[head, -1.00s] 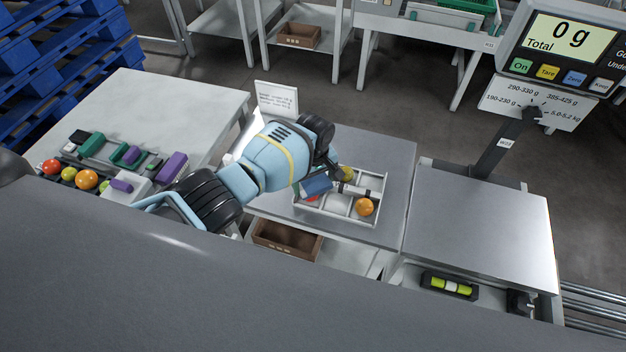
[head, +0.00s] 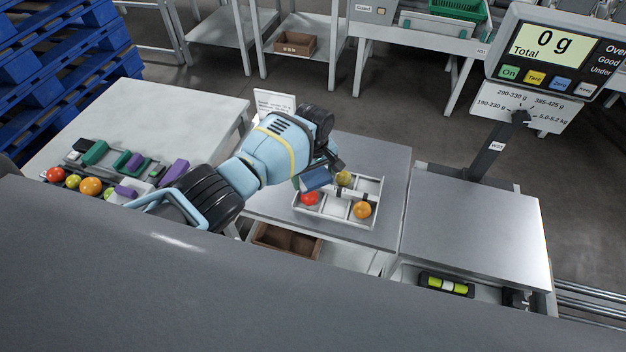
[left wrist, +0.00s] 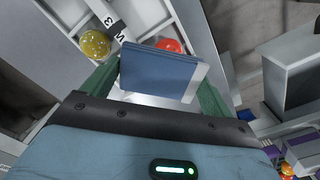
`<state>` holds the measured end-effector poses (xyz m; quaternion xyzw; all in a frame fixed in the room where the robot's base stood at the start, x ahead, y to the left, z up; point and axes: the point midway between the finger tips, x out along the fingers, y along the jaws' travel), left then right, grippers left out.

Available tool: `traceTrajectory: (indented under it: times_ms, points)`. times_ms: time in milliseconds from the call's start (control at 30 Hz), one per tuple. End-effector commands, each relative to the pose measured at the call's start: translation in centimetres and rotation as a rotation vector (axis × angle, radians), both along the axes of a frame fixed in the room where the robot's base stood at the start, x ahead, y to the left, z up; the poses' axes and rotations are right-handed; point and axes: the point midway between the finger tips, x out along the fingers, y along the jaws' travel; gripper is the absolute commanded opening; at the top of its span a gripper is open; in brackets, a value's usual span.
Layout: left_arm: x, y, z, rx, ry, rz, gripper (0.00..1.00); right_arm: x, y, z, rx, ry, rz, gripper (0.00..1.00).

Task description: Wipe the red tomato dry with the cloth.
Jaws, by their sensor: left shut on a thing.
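The red tomato (head: 310,199) sits in the left front part of a white divided tray (head: 336,213) on the grey table. It also shows in the left wrist view (left wrist: 169,45), partly hidden behind the cloth. My left gripper (head: 318,174) is above the tray, shut on the folded blue cloth (head: 316,180). In the left wrist view the cloth (left wrist: 160,74) is held between the green fingers. In the head view the cloth is just above and behind the tomato, apparently clear of it. Whether the tomato is wet cannot be told. My right gripper is not in view.
A yellow tomato (head: 344,178) and an orange tomato (head: 362,210) share the tray. A small sign (head: 275,104) stands behind. A scale with a bare steel plate (head: 478,225) is at right. Several tomatoes and blocks crowd the left table's (head: 165,110) front edge.

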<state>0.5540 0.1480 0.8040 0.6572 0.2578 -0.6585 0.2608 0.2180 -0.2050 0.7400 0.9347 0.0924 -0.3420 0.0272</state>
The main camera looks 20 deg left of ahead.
Motion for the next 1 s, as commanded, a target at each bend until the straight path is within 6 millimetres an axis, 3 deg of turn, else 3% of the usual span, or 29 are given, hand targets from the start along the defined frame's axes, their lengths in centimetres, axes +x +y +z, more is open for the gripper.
traceTrajectory:
  times_ms: [400, 1000]
  points:
    - [0.0, 0.0, 2.4, 0.001, 0.000, 0.000, 0.68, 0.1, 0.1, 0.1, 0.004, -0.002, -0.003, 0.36]
    - [0.0, 0.0, 2.5, 0.001, -0.001, 0.000, 0.68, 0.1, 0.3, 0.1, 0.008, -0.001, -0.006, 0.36]
